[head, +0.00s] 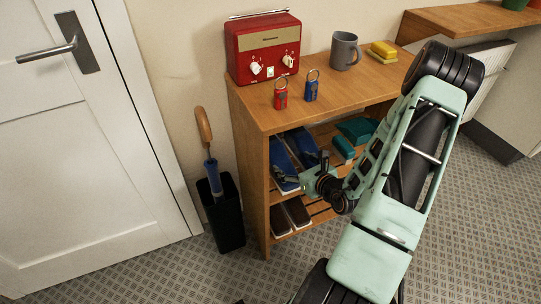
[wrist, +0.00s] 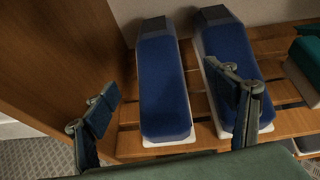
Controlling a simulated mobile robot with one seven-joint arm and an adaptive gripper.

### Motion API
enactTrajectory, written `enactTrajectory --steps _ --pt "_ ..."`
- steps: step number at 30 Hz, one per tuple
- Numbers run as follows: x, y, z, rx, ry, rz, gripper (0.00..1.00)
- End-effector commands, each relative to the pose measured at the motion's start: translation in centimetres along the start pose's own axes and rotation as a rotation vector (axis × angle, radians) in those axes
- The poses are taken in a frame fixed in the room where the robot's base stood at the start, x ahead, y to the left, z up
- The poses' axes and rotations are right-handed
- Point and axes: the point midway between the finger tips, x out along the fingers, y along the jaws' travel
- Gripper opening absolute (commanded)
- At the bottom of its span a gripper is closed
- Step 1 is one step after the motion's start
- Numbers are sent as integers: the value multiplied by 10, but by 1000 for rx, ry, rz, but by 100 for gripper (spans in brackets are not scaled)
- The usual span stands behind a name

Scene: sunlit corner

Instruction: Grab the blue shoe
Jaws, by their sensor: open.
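A pair of blue shoes with white soles lies on the upper slatted shelf of the wooden rack. In the wrist view the left blue shoe (wrist: 163,85) lies ahead, between the lines of the two fingers, and the right blue shoe (wrist: 232,70) is partly covered by the right finger. In the head view the blue shoes (head: 281,160) show at the left of the shelf, partly hidden by my arm. My gripper (wrist: 172,108) is open and empty, with its fingers apart in front of the shoes. In the head view my gripper (head: 308,180) is at the shelf opening.
The rack's left side panel (wrist: 75,60) stands close to the left finger. Teal shoes (head: 355,131) lie right of the blue pair, and brown shoes (head: 290,213) lie on the shelf below.

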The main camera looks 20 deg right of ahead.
Motion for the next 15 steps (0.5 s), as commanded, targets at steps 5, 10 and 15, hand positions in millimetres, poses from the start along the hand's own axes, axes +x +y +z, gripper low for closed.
enactTrajectory --steps 5,10,15 --pt "7 4 -2 62 -31 -53 78" --pt "34 4 0 63 -35 -56 78" --pt "55 2 0 63 -34 -57 78"
